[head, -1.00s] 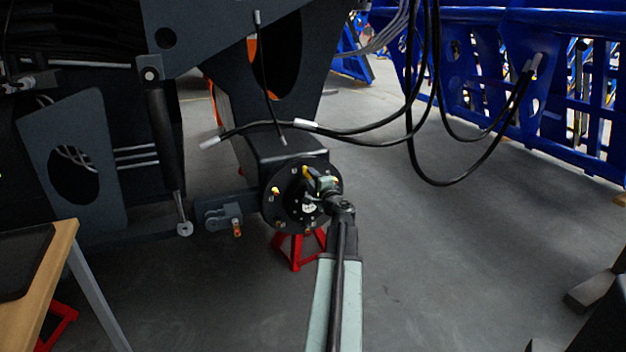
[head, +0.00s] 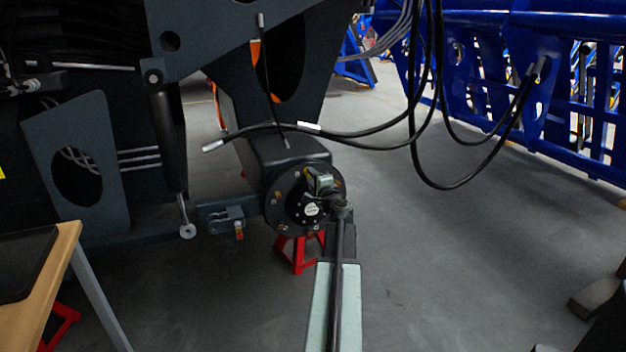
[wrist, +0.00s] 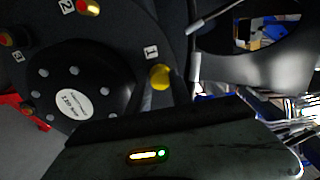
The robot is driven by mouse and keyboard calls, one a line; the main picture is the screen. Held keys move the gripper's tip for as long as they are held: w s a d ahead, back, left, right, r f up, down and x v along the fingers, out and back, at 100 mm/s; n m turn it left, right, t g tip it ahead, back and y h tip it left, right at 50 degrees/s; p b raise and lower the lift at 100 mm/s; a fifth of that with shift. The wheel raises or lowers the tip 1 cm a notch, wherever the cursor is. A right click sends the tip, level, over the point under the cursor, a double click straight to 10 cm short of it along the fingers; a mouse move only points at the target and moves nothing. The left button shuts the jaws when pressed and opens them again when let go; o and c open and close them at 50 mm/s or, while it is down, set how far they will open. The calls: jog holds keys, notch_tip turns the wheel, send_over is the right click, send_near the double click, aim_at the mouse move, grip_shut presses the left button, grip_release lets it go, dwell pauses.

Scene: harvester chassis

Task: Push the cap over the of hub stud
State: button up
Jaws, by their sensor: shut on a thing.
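The round black hub (head: 284,214) sits on the end of the dark axle, facing me. In the wrist view the hub flange (wrist: 120,25) shows stud marks 1, 2 and 3 and a domed centre with a white label. A yellow cap (wrist: 160,77) is at the stud marked 1, at the top edge of my gripper. The stud itself is hidden, so I cannot tell how far the cap is on it. My gripper (head: 320,182) is in front of the hub's upper right part, shut on the cap. Its fingertips are mostly hidden.
Stud 2 (wrist: 90,7) has a red and yellow end; stud 3 (wrist: 7,38) looks dull orange. A red stand (head: 297,255) is under the hub. Black hoses (head: 380,137) hang above and right. A wooden table (head: 45,290) is at lower left.

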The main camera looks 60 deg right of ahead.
jog(key=o, duration=1.1)
jog(key=shift+c, duration=0.2)
jog(key=shift+v, duration=2.45)
jog(key=shift+a, duration=0.1)
jog(key=v, duration=0.7)
jog(key=shift+s, duration=0.35)
jog(key=shift+a, duration=0.15)
